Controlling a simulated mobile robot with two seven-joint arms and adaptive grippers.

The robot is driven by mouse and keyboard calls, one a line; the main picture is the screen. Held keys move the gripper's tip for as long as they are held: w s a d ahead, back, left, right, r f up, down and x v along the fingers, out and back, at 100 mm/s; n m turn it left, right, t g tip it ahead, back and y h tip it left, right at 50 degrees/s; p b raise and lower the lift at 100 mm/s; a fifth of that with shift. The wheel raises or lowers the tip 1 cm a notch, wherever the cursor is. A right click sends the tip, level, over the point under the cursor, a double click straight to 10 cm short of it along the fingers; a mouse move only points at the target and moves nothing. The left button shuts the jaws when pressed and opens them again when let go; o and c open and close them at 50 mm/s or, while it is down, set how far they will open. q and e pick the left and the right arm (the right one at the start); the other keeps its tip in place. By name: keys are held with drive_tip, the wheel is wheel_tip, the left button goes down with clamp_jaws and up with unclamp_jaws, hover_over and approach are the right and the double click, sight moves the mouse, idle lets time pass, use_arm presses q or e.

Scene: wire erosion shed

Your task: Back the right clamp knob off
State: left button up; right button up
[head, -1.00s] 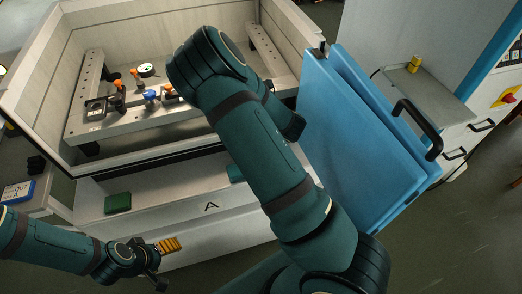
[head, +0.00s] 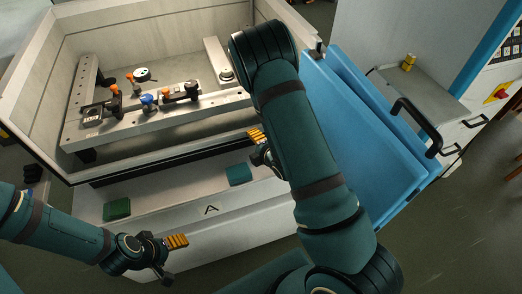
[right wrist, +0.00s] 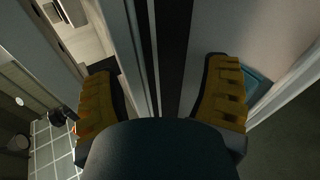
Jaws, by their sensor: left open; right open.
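In the head view, a pale work frame (head: 160,122) lies in the open tank. Small clamps with orange knobs stand on it, one at the left (head: 114,89) and one at the right (head: 167,92). A blue knob (head: 148,100) sits between them. My right gripper (head: 258,143) is partly hidden behind my right arm, near the tank's front wall, below and right of the knobs and apart from them. In the right wrist view its yellow-padded fingers (right wrist: 160,95) are wide apart with nothing held. My left gripper (head: 173,250) is open and empty before the machine's lower front.
The tank's front wall (head: 170,160) stands between my grippers and the knobs. A blue door panel (head: 350,140) is close on the right of my right arm. A grey side shelf (head: 425,85) stands beyond.

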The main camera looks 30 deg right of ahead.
drive_tip(key=shift+s+a+f+m+g, duration=0.1)
drive_tip(key=shift+s+f+m+g, duration=0.2)
drive_tip(key=shift+s+f+m, duration=0.55)
drive_tip(key=shift+w+r+m, duration=0.15)
drive_tip(key=shift+w+m, duration=0.05)
drive_tip(key=shift+m, duration=0.05)
